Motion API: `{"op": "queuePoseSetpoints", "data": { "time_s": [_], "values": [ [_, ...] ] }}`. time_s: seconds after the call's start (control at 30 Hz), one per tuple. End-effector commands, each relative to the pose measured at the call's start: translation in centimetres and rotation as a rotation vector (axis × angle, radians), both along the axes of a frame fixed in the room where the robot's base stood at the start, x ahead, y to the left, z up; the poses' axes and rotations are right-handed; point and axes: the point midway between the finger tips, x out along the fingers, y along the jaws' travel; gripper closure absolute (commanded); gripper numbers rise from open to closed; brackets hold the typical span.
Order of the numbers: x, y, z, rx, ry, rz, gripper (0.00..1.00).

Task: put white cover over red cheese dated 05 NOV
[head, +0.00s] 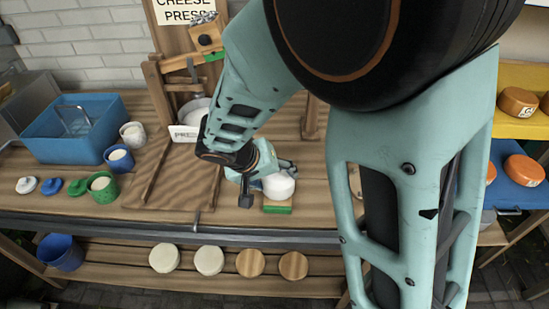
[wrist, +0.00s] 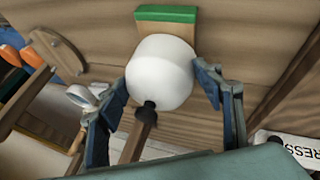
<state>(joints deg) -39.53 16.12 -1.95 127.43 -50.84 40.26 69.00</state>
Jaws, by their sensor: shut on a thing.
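My gripper (head: 270,183) is shut on a smooth white rounded piece (wrist: 160,72), with one finger on each side of it in the wrist view. The piece (head: 280,186) also shows over the bench in the head view; I cannot tell whether it is the white cover. Orange-red cheeses stand at the right: one with a small label on the yellow shelf (head: 518,102), and another (head: 524,169) on the blue shelf. No date is readable, so I cannot pick out the 05 NOV cheese. My arm hides part of the right side.
A wooden block with a green edge (head: 277,210) lies by the held piece. A blue tub (head: 60,145), cups and small lids stand at the left. The cheese press (head: 190,90) is behind. Several discs (head: 208,261) lie on the lower shelf.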

Motion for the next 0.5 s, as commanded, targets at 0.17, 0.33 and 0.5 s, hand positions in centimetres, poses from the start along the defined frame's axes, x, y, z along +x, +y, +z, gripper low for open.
{"op": "queuePoseSetpoints", "data": {
  "time_s": [0.17, 0.33, 0.5],
  "values": [
    [0.01, 0.01, -0.24, 0.0, 0.0, 0.0, 0.72],
    [0.02, 0.01, -0.42, 0.0, -0.001, 0.0, 0.72],
    [0.01, 0.01, -0.33, 0.0, 0.0, 0.0, 0.37]
  ]
}}
